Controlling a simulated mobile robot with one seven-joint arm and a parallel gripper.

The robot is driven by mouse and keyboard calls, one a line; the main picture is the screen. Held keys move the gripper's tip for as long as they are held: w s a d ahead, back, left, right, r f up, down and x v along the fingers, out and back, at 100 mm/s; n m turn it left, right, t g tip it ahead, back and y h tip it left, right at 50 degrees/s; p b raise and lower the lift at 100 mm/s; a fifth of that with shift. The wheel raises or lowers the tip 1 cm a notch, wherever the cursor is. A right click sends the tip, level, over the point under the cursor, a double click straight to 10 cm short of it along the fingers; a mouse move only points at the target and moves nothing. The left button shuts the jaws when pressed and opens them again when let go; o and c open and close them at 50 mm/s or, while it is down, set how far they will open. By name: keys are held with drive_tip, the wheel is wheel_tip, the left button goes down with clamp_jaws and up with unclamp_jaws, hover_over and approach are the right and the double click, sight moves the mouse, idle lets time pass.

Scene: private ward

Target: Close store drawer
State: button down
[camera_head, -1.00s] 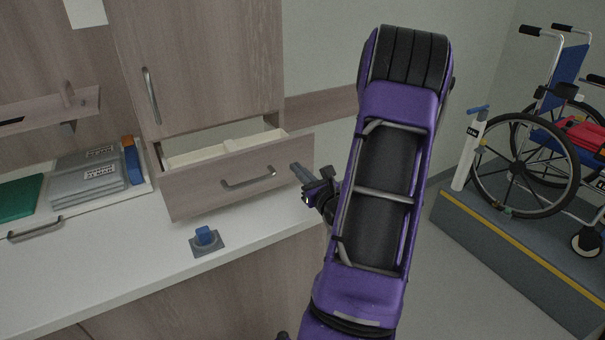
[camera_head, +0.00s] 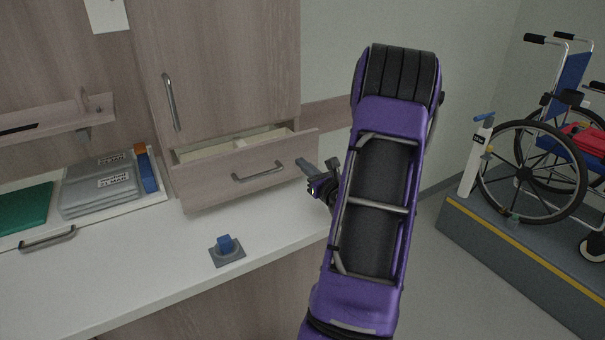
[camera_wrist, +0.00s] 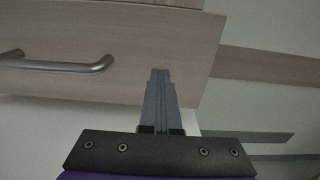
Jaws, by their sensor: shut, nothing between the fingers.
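The store drawer (camera_head: 222,183) is a wood-grain drawer under the tall cabinet door, partly pulled out, with its pale inside showing at the top. Its grey bar handle (camera_head: 258,172) is on the front panel. My gripper (camera_head: 303,164) is shut and empty, at the right end of the drawer front. In the wrist view the shut fingers (camera_wrist: 159,74) point at the drawer front (camera_wrist: 130,40), right of the handle (camera_wrist: 60,66). I cannot tell for sure whether the fingertips touch the panel.
A blue and grey device (camera_head: 226,250) sits on the white counter (camera_head: 150,270) before the drawer. Grey folders (camera_head: 100,185) and a green one (camera_head: 22,207) lie at left. A wheelchair (camera_head: 540,150) stands on a platform at right.

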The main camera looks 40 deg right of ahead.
drive_tip(key=b+x, duration=0.2)
drive_tip(key=x, duration=0.7)
drive_tip(key=shift+w+d, duration=0.1)
drive_tip(key=shift+w, duration=0.2)
drive_tip(key=shift+s, duration=0.15)
